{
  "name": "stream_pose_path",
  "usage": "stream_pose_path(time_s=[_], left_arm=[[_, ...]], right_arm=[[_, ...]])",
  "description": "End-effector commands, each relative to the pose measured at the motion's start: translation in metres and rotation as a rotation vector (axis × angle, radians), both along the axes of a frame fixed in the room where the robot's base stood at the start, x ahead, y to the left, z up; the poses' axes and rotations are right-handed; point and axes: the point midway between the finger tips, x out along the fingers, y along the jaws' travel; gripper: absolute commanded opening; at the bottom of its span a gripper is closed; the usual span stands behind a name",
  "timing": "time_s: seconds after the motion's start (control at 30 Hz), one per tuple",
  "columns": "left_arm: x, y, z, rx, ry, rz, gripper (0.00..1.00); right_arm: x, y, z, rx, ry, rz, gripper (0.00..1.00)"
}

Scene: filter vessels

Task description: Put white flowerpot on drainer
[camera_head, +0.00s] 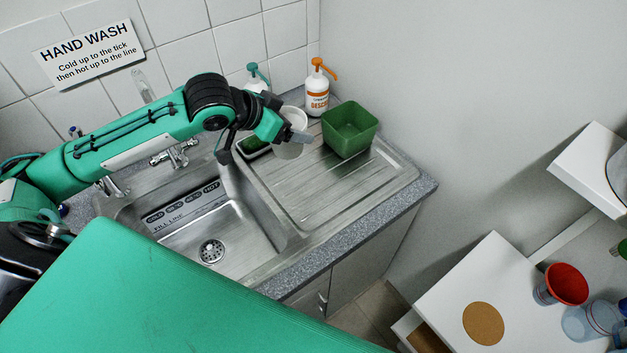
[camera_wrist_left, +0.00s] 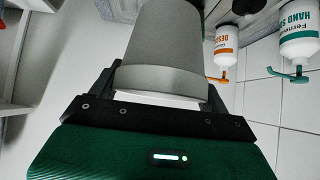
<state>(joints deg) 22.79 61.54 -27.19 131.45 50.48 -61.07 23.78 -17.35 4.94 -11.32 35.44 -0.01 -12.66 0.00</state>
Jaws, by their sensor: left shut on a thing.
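The white flowerpot (camera_head: 291,118) is in my left gripper (camera_head: 294,136), over the back left part of the drainer. In the left wrist view the flowerpot (camera_wrist_left: 165,50) sits between the two fingers, its rim close to the palm; that view appears upside down, so the pot looks upright. The left gripper (camera_wrist_left: 160,85) is shut on it. The ribbed metal drainer (camera_head: 335,185) lies right of the sink bowl. I cannot tell whether the pot's base touches it. My right gripper is not in view.
A green square pot (camera_head: 349,129) stands on the drainer, just right of the flowerpot. An orange-topped bottle (camera_head: 317,88) and a teal-topped bottle (camera_head: 257,78) stand behind. The sink bowl (camera_head: 205,235) is left. The drainer's front half is clear.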

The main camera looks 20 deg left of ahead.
Motion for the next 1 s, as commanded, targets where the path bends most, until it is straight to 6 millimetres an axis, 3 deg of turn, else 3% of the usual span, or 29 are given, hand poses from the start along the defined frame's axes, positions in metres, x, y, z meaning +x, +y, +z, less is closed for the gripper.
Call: stream_pose_path(time_s=[0.13, 0.27, 0.8, 1.0], left_arm=[[-0.002, 0.008, 0.012, 0.012, 0.029, -0.018, 0.56], [-0.003, 0.010, 0.006, 0.013, 0.042, -0.023, 0.56], [-0.004, 0.010, -0.122, 0.010, 0.042, -0.022, 0.56], [-0.003, 0.010, -0.143, 0.011, 0.040, -0.024, 0.56]], right_arm=[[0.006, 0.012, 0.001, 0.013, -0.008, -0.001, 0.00], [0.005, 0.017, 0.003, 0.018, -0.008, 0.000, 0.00], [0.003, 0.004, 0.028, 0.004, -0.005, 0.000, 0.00], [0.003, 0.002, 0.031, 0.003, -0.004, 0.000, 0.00]])
